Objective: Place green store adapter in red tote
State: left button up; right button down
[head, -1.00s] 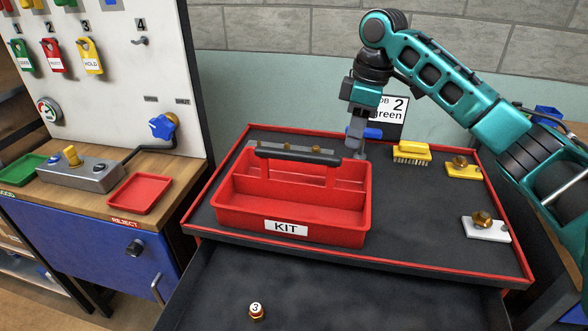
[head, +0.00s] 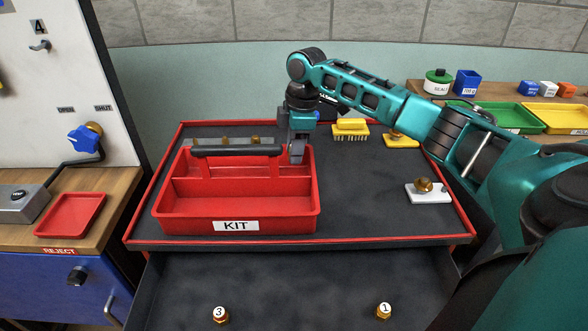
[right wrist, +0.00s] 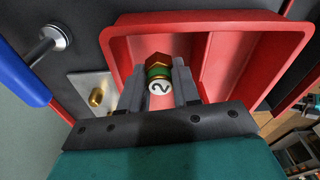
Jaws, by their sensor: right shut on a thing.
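The red tote (head: 185,228), labelled KIT, stands on the dark bench top with its dark handle across it. My right gripper (head: 297,155) points down at the tote's back right corner. In the right wrist view my right gripper (right wrist: 158,90) is shut on the green store adapter (right wrist: 157,72), a brass hex piece with a green band and a white end marked 2. There it shows against the inside of the red tote (right wrist: 122,45); its height above the floor is unclear. The adapter is hidden in the head view. My left gripper is out of view.
A metal plate with brass fittings lies behind the tote. A yellow brush (head: 350,127), a yellow plate (head: 402,142) and a white plate (head: 424,196) with brass fittings lie to the right. Adapters marked 3 (head: 220,316) and 1 (head: 384,311) sit in the drawer. A red reject tray (head: 70,215) is left.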

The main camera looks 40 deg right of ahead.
jog(key=shift+f, duration=3.05)
jog(key=shift+f, duration=0.1)
jog(key=c, duration=0.8)
grip_release()
jog(key=r, duration=0.8)
jog(key=d+r, duration=0.1)
jog(key=r, duration=0.3)
jog(key=shift+s+d+r, duration=0.1)
jog(key=shift+s, duration=0.25)
